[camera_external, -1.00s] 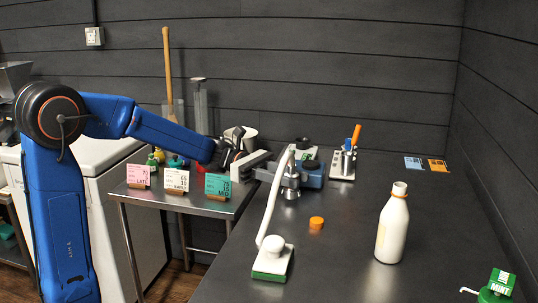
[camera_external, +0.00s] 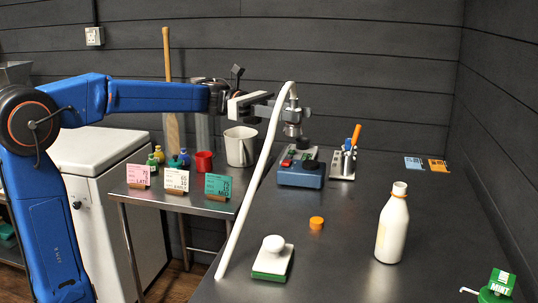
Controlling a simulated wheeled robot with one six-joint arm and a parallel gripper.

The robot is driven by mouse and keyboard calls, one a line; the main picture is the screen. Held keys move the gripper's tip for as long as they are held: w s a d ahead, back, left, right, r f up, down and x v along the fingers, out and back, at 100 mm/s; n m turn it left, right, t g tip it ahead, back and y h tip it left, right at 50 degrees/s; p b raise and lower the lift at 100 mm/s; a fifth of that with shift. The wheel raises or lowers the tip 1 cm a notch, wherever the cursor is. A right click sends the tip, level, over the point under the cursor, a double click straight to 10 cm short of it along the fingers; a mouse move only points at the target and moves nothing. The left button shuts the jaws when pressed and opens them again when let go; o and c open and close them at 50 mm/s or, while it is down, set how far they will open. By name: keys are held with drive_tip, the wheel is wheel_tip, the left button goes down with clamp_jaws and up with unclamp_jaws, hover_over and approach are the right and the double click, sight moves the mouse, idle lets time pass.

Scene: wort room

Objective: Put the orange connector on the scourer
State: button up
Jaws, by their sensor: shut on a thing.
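A small orange round piece (camera_external: 316,223), which I take as the orange connector, lies on the dark bench. The scourer (camera_external: 272,262) appears to be the white block with a green base and round white knob, left of and nearer than the orange piece. The hose slants down to the bench's left edge. The exact grip is too small to tell.
A blue device (camera_external: 300,174) and a tool holder (camera_external: 343,165) stand behind the orange piece. A side table at left holds a pail (camera_external: 240,148) and price cards.

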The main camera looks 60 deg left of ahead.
drive_tip(key=s+d, duration=0.7)
drive_tip(key=d, duration=0.5)
drive_tip(key=n+t, duration=0.1)
drive_tip(key=t, duration=0.1)
hover_over(273, 239)
wheel_tip(273, 239, down, 2)
drive_tip(key=shift+y, duration=0.4)
drive_tip(key=shift+d+f, duration=0.1)
drive_tip(key=shift+f, duration=4.7)
drive_tip(key=shift+f, duration=0.1)
drive_tip(key=o, duration=1.1)
drive_tip(key=shift+o, duration=0.2)
drive_tip(key=v, duration=1.2)
drive_tip(key=shift+r, duration=0.2)
